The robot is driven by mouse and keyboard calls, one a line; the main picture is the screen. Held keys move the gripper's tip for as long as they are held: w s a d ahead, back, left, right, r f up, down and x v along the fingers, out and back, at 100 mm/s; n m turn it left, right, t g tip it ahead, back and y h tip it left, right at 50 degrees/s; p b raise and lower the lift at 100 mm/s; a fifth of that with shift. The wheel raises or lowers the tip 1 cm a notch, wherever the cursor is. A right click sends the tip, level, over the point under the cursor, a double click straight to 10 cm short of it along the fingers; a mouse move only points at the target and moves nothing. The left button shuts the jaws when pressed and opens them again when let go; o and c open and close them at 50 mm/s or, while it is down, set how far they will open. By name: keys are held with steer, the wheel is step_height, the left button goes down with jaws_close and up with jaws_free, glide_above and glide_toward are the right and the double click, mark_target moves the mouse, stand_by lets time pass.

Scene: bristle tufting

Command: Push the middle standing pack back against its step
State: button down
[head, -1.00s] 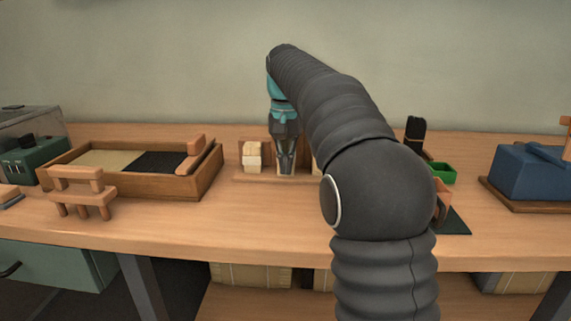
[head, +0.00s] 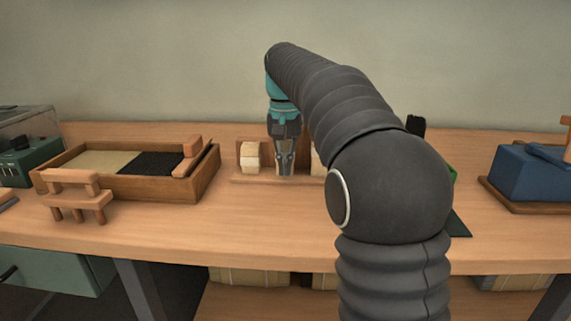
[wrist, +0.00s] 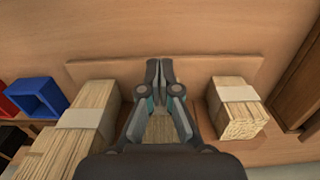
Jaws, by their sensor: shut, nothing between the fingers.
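Three pale bristle packs stand in a row on a low wooden rack (head: 245,180) near the wall. One pack (head: 250,157) is left of my gripper (head: 285,172) in the head view, and another (head: 317,162) is partly hidden by my arm. The middle pack is mostly behind my gripper; a bit of it (wrist: 160,129) shows between the fingers in the wrist view. My gripper is shut and empty, pointing down, with its tips (wrist: 160,63) over the rack by the middle pack. I cannot tell whether they touch it. The outer packs flank the fingers in the wrist view (wrist: 92,105) (wrist: 237,108).
A wooden tray (head: 190,192) with a pale and a black section stands left, with a small wooden stand (head: 75,197) before it. A blue block (head: 530,175) is at right. A blue bin (wrist: 38,98) shows in the wrist view.

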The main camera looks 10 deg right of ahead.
steer(key=shift+s+a+r, duration=0.2)
steer(key=shift+s+a, duration=0.05)
steer(key=shift+s, duration=0.3)
steer(key=shift+s+a+r, duration=0.2)
steer(key=shift+s, duration=0.35)
step_height(320, 180, up, 9)
steer(key=p, duration=0.1)
steer(key=shift+p, duration=0.3)
steer(key=shift+r, duration=0.1)
steer(key=shift+s, duration=0.1)
